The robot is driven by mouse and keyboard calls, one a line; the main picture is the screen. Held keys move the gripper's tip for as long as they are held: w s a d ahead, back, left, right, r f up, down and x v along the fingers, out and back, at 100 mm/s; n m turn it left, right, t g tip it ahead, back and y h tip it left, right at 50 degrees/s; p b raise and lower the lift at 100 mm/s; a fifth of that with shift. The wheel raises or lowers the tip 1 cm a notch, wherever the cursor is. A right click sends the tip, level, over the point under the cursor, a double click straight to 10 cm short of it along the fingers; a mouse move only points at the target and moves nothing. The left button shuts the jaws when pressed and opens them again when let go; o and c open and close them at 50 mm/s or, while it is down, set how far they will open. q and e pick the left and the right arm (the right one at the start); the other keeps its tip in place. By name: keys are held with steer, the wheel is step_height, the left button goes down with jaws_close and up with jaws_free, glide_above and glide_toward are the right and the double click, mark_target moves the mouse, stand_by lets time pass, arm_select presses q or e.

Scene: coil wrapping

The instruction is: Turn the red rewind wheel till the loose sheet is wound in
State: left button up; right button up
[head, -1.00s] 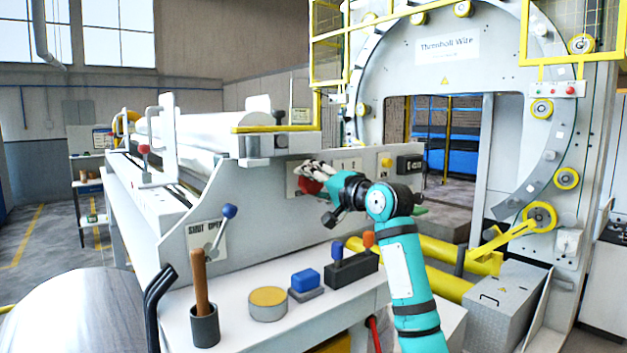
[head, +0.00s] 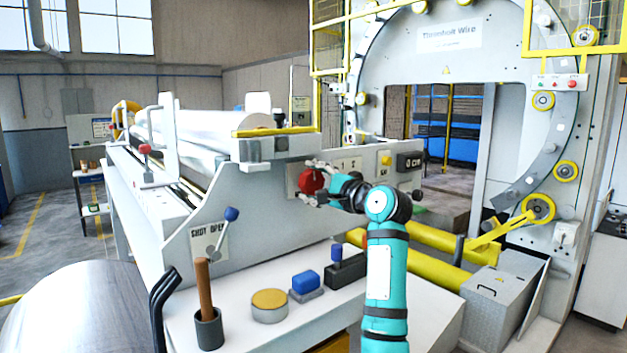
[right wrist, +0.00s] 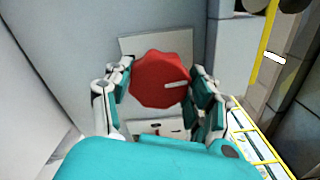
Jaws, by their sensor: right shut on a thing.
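The red rewind wheel (head: 311,180) is a small knob with a scalloped edge on the grey side panel of the machine. In the right wrist view the wheel (right wrist: 161,80) fills the space between my fingers, with a pale mark on its right part. My right gripper (head: 314,182) is shut on the wheel, one finger on each side of it. It also shows in the right wrist view (right wrist: 160,88). A pale roll of sheet (head: 215,126) lies along the top of the machine. I cannot make out a loose sheet end. My left gripper is not in view.
A small display (head: 409,162) reads about "0 cm", right of a yellow button (head: 385,158). Below, a white shelf holds a tape roll (head: 269,305), a blue block (head: 305,280) and a cup with a wooden handle (head: 208,328). The big ring machine (head: 447,70) stands behind.

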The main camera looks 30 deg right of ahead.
steer(key=shift+m, duration=0.7)
steer(key=o, duration=1.2)
steer(key=shift+c, duration=0.2)
steer(key=s+d, duration=0.1)
steer(key=s, duration=1.1)
steer(key=shift+f, duration=0.1)
